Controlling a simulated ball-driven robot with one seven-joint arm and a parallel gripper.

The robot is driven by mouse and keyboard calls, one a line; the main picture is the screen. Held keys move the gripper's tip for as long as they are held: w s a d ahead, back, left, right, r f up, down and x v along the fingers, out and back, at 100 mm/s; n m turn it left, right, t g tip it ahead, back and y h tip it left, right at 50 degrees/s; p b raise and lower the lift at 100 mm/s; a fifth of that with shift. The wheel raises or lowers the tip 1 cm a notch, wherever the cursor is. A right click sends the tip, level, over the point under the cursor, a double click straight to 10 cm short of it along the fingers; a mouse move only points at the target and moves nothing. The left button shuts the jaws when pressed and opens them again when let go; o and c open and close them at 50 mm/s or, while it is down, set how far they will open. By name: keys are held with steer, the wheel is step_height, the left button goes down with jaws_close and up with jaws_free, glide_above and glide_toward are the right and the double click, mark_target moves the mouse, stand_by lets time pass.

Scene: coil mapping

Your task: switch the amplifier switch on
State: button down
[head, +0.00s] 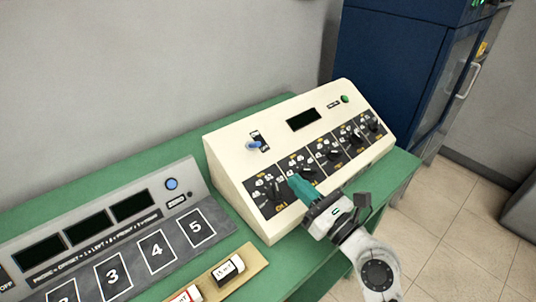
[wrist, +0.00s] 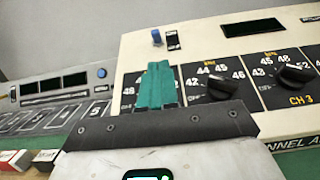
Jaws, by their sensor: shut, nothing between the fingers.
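The cream amplifier box (head: 224,150) stands on the green bench, its sloped front facing me. The box's display (head: 304,119) is dark. My gripper (head: 297,183) has teal fingers, shut and empty. It is in front of the lower left knob panels, below and right of the switch. In the wrist view the fingers (wrist: 158,68) hide part of the leftmost panel.
Several black knobs (head: 333,152) line the box's lower front. A green lamp (head: 345,99) is at its upper right. A grey console (head: 98,238) with numbered squares is at left. A wooden tray (head: 253,262) with small labelled blocks lies in front. A blue cabinet (head: 383,65) stands behind right.

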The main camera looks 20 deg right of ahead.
mark_target(260, 145)
steer(key=shift+w, duration=0.1)
steer(key=p+x, duration=0.1)
steer(key=x, duration=0.8)
steer(key=shift+w+a, duration=0.15)
steer(key=shift+w, duration=0.2)
steer(key=shift+w+r+p, duration=0.1)
steer(key=shift+r+p, duration=0.1)
steer(key=shift+p, duration=0.4)
